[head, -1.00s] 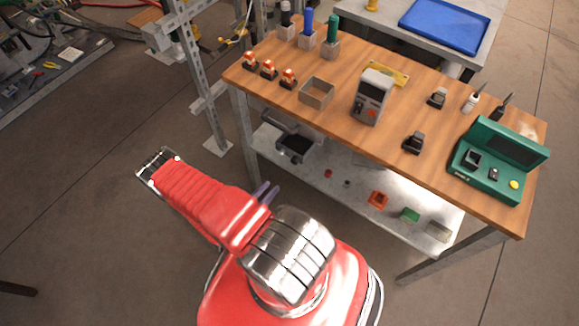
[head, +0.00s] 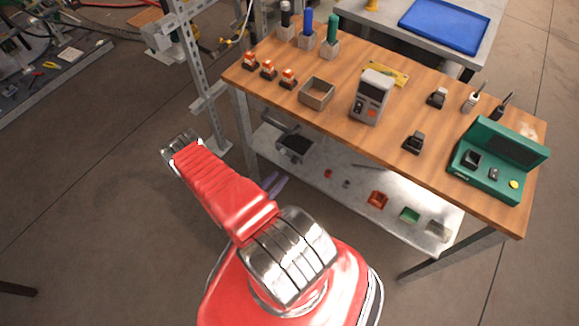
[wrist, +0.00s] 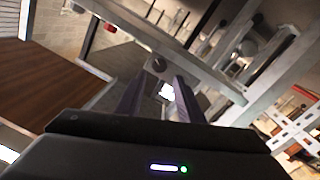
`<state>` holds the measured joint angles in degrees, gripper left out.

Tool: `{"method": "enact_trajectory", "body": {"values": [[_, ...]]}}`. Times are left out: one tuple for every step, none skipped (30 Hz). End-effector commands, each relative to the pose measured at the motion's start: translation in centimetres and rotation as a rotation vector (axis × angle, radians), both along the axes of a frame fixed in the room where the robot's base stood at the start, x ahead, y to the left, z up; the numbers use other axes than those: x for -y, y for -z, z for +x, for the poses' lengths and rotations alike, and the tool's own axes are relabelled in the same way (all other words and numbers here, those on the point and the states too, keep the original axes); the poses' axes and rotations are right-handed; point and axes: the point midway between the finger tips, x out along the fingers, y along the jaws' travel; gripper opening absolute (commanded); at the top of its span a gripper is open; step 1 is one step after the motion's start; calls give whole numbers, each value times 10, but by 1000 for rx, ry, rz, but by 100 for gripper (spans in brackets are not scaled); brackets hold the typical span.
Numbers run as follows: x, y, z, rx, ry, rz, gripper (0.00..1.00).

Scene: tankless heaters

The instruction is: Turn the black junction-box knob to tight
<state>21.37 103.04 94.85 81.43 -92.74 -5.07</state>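In the wrist view a small dark round knob-like part (wrist: 158,64) shows just beyond my fingertips, near a dark grey surface. I cannot tell for sure that it is the black junction-box knob. My gripper (wrist: 160,80) has its two dark fingers apart, with nothing visible held between them. No junction-box knob can be told for sure in the head view.
The wooden workbench (head: 340,125) carries a grey meter (head: 371,97), an open box (head: 317,92), black parts (head: 413,142) and a green case (head: 490,165). Its metal lower shelf (head: 335,200) holds small items. A metal upright (head: 199,75) stands left.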

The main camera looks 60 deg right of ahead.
Motion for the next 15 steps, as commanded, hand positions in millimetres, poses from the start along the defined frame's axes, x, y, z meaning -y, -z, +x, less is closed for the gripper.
{"method": "enact_trajectory", "body": {"values": [[5, 0, -2, 1, 4, 0, 34], [8, 0, -2, 0, 4, 1, 34], [12, 0, -3, 0, 3, 0, 34], [14, 0, -4, 0, 3, 0, 34], [17, 0, -4, 0, 3, 0, 34], [21, 0, -5, 0, 3, 0, 34], [24, 0, -6, 0, 3, 0, 34], [26, 0, -6, 0, 3, -1, 34], [30, 0, -7, 0, 3, 0, 34], [33, 0, -8, 1, 3, 0, 34], [36, 0, -8, 1, 3, 0, 34], [39, 0, -9, 1, 3, 0, 34], [42, 0, -10, 1, 4, 0, 34], [45, 0, -10, 1, 3, 1, 34], [49, 0, -11, 1, 3, 0, 34]]}}
